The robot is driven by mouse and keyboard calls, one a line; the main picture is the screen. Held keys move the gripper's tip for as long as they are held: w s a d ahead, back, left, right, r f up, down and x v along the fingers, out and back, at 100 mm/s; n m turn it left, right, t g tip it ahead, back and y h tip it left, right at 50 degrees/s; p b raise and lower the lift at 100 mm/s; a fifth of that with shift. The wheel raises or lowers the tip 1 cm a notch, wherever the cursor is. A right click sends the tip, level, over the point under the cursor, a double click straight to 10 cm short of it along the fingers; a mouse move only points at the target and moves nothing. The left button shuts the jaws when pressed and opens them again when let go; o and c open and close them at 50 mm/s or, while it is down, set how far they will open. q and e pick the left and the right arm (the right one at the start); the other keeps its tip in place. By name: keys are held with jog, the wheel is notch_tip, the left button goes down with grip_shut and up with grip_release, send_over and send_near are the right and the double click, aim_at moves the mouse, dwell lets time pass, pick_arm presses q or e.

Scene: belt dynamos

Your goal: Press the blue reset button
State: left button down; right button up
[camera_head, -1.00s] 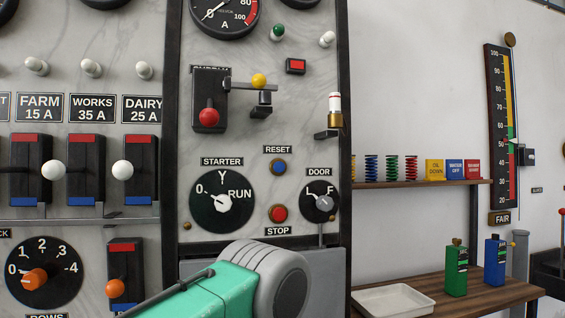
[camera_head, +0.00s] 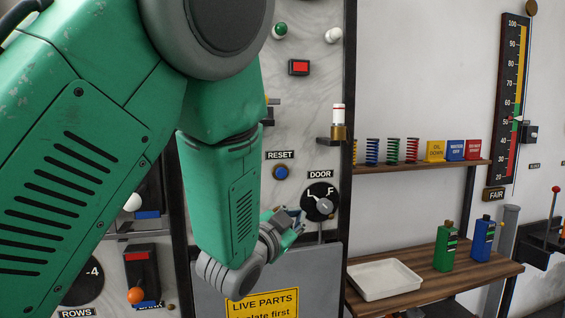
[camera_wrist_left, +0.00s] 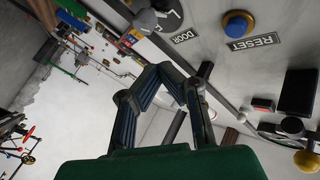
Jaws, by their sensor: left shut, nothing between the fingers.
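My right gripper is not in view.
The door dial (camera_head: 320,202) is close to the right of my left gripper. A cup-like bracket with a white-topped cylinder (camera_head: 338,120) juts out above it. My left arm hides the starter dial and stop button. A shelf with a white tray (camera_head: 385,279) stands at right.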

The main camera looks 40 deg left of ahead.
aim_at(284, 176)
pick_arm(q)
notch_tip(284, 176, up, 6)
jog(key=t, duration=0.1)
jog(key=shift+m+p, duration=0.3)
jog(key=shift+p, duration=0.1)
jog(key=shift+w+r, duration=0.1)
jog(key=shift+w, duration=0.05)
jog(key=w+a, duration=0.1)
jog(key=a, duration=0.1)
jog(key=w+a, duration=0.4)
jog(key=shift+w+a, duration=0.25)
jog(key=shift+a, duration=0.1)
jog(key=shift+w, duration=0.1)
dwell(1.0)
jog(key=shift+w+a, duration=0.1)
jog(key=shift+a, duration=0.2)
jog(key=shift+w+a, duration=0.35)
jog(key=shift+a, duration=0.05)
dwell(0.8)
jog(key=shift+r, duration=0.25)
dwell(0.5)
